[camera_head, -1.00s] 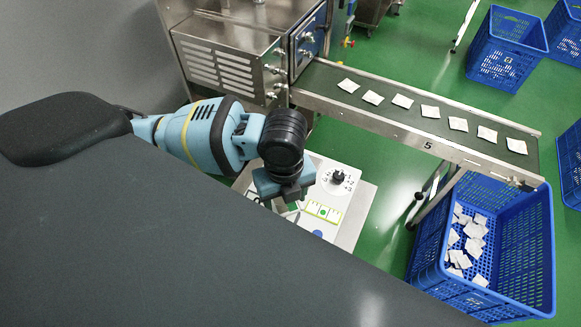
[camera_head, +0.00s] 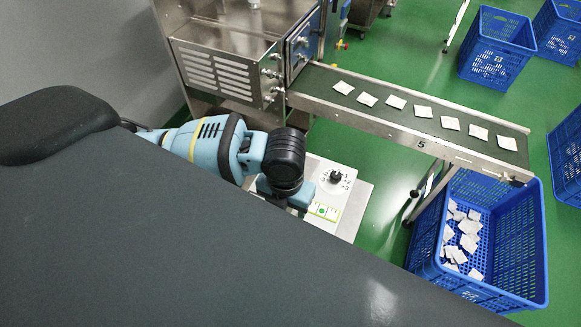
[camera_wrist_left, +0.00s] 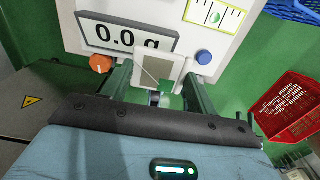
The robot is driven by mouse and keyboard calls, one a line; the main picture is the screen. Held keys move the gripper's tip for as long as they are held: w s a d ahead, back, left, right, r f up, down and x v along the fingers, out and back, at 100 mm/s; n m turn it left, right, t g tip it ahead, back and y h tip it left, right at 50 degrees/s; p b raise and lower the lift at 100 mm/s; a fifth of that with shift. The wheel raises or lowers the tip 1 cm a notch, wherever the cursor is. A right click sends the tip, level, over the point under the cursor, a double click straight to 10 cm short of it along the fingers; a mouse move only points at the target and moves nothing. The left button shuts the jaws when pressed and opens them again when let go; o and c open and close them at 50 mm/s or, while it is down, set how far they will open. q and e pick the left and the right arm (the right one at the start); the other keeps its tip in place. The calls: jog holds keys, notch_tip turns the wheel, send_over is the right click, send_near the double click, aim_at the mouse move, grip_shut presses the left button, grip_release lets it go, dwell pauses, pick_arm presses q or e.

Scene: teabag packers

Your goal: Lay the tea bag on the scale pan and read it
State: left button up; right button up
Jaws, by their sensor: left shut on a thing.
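The scale, a light panel with a grey display (camera_wrist_left: 127,38) reading 0.0 g, lies beyond my left gripper in the left wrist view. Its top shows partly in the head view (camera_head: 352,222). My left gripper (camera_wrist_left: 157,88) is shut on a pale, square tea bag (camera_wrist_left: 152,68), which sits between the fingers just below the display. I cannot tell whether the bag touches anything, and I cannot make out the pan. In the head view the left wrist is over the near left part of the scale and its fingertips are hidden. My right gripper is not in view.
An orange knob (camera_wrist_left: 101,64) and a blue button (camera_wrist_left: 204,57) flank the display. A conveyor (camera_head: 400,121) carries several tea bags behind the scale. A blue crate (camera_head: 525,240) holding more stands at right. A red crate (camera_wrist_left: 290,105) is right in the wrist view.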

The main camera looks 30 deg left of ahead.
pick_arm(q)
jog(key=w+a, duration=0.2)
jog(key=w, duration=0.2)
jog(key=w+a+f, duration=0.1)
jog(key=w+a, duration=0.1)
jog(key=w, duration=0.2)
jog(key=w+a, duration=0.2)
jog(key=w, duration=0.3)
jog(key=shift+f+b, duration=0.2)
jog(key=shift+b, duration=0.15)
jog(key=shift+w+a, duration=0.3)
jog(key=shift+w, duration=0.3)
notch_tip(320, 180, down, 4)
jog(key=shift+r, duration=0.25)
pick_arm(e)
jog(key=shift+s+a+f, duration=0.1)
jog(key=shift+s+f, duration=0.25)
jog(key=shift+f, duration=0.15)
pick_arm(q)
jog(key=shift+f, duration=0.15)
jog(key=o, duration=0.9)
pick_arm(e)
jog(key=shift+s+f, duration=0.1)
